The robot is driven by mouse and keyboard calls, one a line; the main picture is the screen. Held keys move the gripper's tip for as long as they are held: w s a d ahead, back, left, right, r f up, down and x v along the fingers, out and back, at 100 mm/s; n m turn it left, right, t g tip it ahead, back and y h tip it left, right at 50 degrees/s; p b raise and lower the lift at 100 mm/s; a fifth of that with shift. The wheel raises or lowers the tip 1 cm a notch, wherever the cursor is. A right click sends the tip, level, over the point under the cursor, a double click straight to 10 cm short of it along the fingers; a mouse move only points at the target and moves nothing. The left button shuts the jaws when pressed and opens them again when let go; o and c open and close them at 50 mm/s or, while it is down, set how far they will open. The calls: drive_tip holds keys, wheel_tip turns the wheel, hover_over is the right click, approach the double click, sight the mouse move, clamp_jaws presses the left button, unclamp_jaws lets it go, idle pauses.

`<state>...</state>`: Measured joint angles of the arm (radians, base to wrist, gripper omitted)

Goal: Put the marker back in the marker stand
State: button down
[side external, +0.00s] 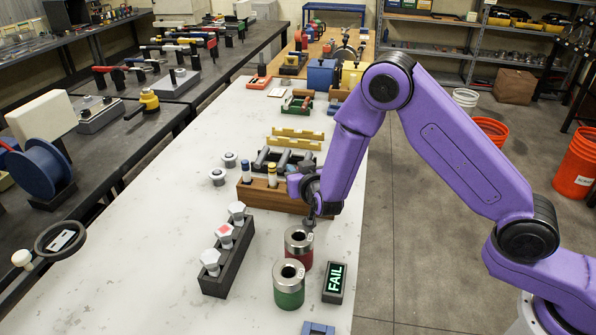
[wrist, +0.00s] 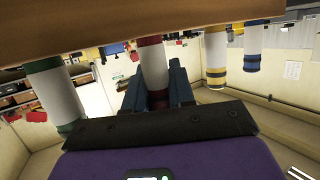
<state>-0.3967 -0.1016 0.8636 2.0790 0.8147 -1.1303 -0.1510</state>
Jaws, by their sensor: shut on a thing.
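The marker stand (side external: 262,198) is a long wooden block on the white bench. It also shows as the brown band along the top of the wrist view (wrist: 120,22). My gripper (wrist: 158,82) is shut on the red-banded white marker (wrist: 152,68), which points along the same direction as its neighbours. Its far end meets the stand's edge in the picture; I cannot tell how deep it sits. Beside it are a green-banded marker (wrist: 55,95), a yellow-banded marker (wrist: 216,62) and a blue-banded marker (wrist: 254,45) at the stand. In the side view my arm hides the held marker.
A dark rack with white hexagonal knobs (side external: 228,255) stands in front of the stand. Red (side external: 299,248) and green (side external: 289,284) metal-topped cylinders and a FAIL display (side external: 335,282) are nearby. Two small metal pieces (side external: 217,177) lie left.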

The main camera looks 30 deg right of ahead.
drive_tip(key=c, duration=0.9)
unclamp_jaws()
drive_tip(key=shift+r, duration=0.5)
wheel_tip(320, 180, up, 12)
drive_tip(key=shift+s+a+r+n+y, duration=0.6)
drive_tip(key=shift+s+a+n+y, duration=0.55)
drive_tip(key=shift+a, duration=2.7)
drive_tip(key=shift+s+a+r+n+y, duration=0.75)
drive_tip(key=shift+a+y, duration=0.65)
drive_tip(key=shift+a, duration=2.5)
drive_tip(key=shift+s+a+r+n+y, duration=0.45)
drive_tip(key=shift+s+a+n+y, duration=0.75)
drive_tip(key=shift+a, duration=2.65)
drive_tip(key=shift+w, duration=0.1)
